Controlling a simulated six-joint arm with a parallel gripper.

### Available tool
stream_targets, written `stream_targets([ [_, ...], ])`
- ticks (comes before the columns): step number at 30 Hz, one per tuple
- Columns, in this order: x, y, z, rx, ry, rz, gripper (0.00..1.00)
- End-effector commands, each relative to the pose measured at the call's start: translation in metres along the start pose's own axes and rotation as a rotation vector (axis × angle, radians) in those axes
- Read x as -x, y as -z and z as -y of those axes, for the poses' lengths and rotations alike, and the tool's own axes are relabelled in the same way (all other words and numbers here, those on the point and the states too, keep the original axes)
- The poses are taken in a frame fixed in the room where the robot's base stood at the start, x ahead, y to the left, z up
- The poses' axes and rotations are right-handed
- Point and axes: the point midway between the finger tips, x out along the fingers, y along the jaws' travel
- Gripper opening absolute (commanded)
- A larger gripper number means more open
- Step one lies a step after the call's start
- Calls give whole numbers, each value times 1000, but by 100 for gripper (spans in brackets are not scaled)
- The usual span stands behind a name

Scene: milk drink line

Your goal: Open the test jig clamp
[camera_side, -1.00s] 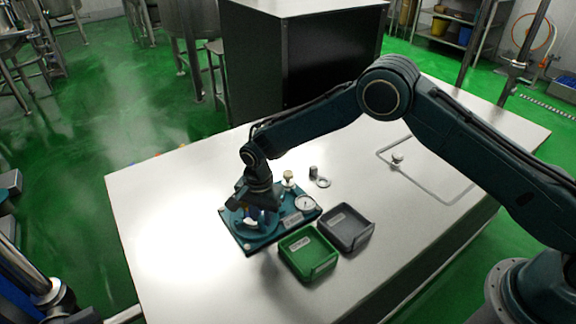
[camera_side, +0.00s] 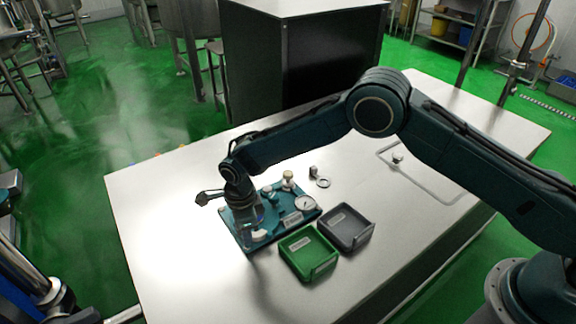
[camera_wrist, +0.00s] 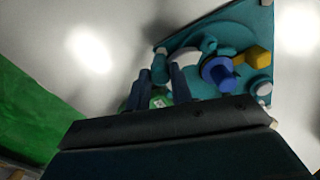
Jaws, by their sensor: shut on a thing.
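The test jig is a teal plate (camera_side: 228,226) on the steel table, with a gauge (camera_side: 305,203) at its right end. In the side view my gripper (camera_side: 252,224) is tilted over the plate's left part and hides much of the clamp. In the wrist view my gripper (camera_wrist: 160,77) has its two dark fingers close around a teal part, which looks like the clamp handle (camera_wrist: 160,66); the exact grip is partly hidden. A white disc (camera_wrist: 187,58), a blue knob (camera_wrist: 218,72) and a yellow block (camera_wrist: 254,57) are beside it.
A green tray (camera_side: 320,274) and a grey tray (camera_side: 357,241) stand close to the jig's right front. A metal ring (camera_side: 323,183) and a small grey cylinder (camera_side: 313,171) lie behind it.

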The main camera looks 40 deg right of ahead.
Motion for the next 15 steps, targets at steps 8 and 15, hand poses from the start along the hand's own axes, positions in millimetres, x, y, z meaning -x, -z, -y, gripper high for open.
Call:
stream_targets([
  [8,1,-19,-1,-254,0,1,0],
  [15,1,-31,1,-420,0,1,0],
])
